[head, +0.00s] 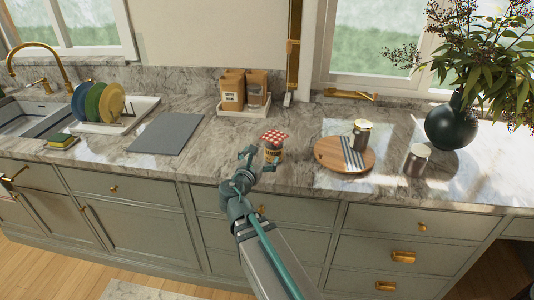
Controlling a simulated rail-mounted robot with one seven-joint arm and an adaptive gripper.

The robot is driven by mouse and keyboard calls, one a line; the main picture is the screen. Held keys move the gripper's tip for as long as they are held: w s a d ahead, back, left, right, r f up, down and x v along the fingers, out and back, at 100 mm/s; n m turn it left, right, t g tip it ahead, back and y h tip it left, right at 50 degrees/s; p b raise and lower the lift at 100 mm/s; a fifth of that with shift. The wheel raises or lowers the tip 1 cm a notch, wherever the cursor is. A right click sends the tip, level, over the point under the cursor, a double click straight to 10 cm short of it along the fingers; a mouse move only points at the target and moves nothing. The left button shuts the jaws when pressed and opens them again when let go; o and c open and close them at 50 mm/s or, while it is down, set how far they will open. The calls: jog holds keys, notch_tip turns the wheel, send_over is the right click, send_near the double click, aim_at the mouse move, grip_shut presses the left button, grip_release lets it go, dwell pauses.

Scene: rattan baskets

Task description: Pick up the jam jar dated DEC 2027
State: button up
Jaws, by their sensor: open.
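A jar with a red-and-white checked lid (274,137) stands upright on the counter near its front edge. No date is legible on any jar, so I cannot tell which one reads DEC 2027. My gripper (259,160) is open, just in front and to the left of the checked-lid jar. I cannot tell whether a finger touches it.
The round wooden board (326,153) has a striped cloth (352,155) on it. A dark vase (451,125) with branches stands at the right. Two brown bags sit in a white tray (243,114) at the back. A grey mat (166,134) and a dish rack with plates (99,102) are left.

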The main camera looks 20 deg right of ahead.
aim_at(275, 135)
jog(key=shift+n+t+h, duration=0.4)
jog(key=shift+n, duration=0.4)
jog(key=p+x, duration=0.1)
jog(key=x, duration=0.2)
jog(key=r+x, duration=0.1)
jog(key=x, duration=0.3)
jog(key=p+x, duration=0.1)
jog(key=x, duration=0.3)
jog(key=shift+s+d+r+p, duration=0.15)
jog(key=shift+d+r+p, duration=0.05)
jog(key=shift+d+p, duration=0.2)
jog(key=shift+c, duration=0.2)
grip_shut()
